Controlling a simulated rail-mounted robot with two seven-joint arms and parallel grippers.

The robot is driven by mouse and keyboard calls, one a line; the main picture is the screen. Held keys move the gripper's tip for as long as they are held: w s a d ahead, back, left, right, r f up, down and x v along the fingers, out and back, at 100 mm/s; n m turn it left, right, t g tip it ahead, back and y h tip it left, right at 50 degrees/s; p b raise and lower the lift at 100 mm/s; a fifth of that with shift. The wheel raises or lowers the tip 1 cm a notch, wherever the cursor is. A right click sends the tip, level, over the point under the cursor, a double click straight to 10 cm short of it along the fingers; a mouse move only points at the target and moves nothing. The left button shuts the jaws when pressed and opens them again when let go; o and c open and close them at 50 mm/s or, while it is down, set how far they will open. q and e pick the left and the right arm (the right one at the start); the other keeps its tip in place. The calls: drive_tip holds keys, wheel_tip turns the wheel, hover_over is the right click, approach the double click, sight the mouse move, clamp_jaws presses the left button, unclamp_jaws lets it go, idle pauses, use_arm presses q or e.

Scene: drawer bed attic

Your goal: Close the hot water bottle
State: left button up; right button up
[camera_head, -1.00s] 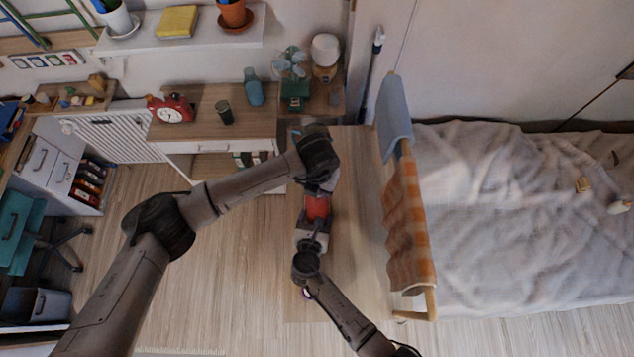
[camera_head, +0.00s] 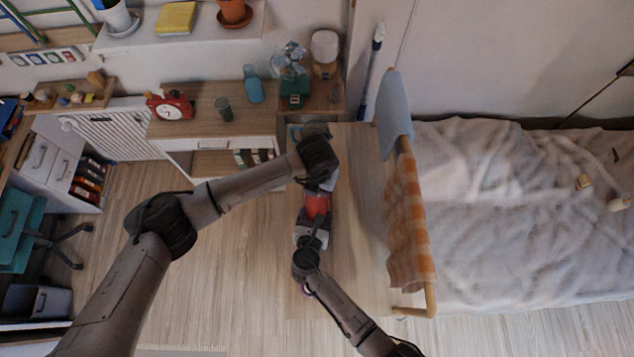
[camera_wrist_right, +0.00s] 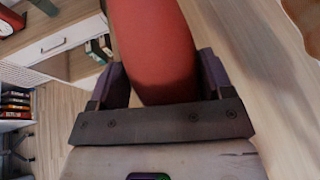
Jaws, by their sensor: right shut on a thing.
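The red hot water bottle (camera_head: 317,206) is between my two grippers in the head view, above the wooden surface. My right gripper (camera_head: 313,226) comes from below and is shut on its lower part. In the right wrist view the red body (camera_wrist_right: 155,40) passes between the two dark fingers of that gripper (camera_wrist_right: 160,82). My left gripper (camera_head: 320,185) is at the bottle's upper end. Its fingers, the bottle's neck and any cap are hidden or too small, so I cannot tell whether it grips anything.
The wooden tabletop (camera_head: 350,240) is clear right of my grippers. A rail with an orange checked cloth (camera_head: 407,225) and a blue cloth (camera_head: 393,110) stands beside it. A desk with a red clock (camera_head: 170,106) and a blue bottle (camera_head: 252,85) is at the back left.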

use_arm(q)
drive_tip(key=shift+f, duration=0.55)
idle(0.5)
